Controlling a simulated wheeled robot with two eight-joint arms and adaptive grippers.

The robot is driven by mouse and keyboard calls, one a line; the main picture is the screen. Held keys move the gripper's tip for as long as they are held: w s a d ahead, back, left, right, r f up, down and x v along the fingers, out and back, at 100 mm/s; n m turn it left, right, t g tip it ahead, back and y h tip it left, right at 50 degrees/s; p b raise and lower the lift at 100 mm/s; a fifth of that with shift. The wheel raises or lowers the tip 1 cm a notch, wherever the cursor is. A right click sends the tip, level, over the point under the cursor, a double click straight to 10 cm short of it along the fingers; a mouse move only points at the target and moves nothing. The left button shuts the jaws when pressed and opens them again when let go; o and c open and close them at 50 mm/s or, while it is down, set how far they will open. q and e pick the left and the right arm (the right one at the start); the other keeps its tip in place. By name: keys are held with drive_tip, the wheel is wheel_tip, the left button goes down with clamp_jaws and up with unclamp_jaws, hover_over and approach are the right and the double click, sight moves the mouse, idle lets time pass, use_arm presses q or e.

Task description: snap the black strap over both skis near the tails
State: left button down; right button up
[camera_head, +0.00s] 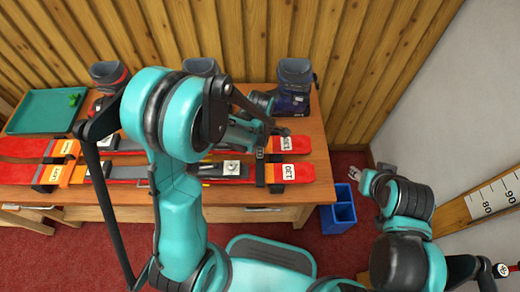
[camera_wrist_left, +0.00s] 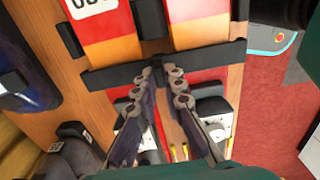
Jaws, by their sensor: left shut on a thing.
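Two red and orange skis lie side by side on the wooden bench, the far ski (camera_head: 293,144) and the near ski (camera_head: 300,173). Their white-labelled ends are at the right. The black strap (camera_head: 260,172) lies crosswise near these ends. In the left wrist view the strap (camera_wrist_left: 212,58) spans both skis. My left gripper (camera_head: 279,131) is above the skis; in the wrist view its fingertips (camera_wrist_left: 160,72) are close together, shut on the strap's middle between the skis. My right gripper (camera_head: 368,179) is off the bench's right side, small in view and apparently empty.
Ski boots (camera_head: 294,84) stand along the back of the bench by the plank wall. A teal tray (camera_head: 30,118) with a green item lies at the far left. A blue bin (camera_head: 338,214) is on the red floor right of the bench.

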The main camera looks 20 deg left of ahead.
use_arm(q)
drive_tip(key=shift+f, duration=0.2)
drive_tip(key=c, duration=1.1)
unclamp_jaws()
drive_tip(key=shift+o, duration=0.2)
wheel_tip(320, 180, up, 10)
drive_tip(key=p, duration=0.7)
drive_tip(key=shift+r, duration=0.1)
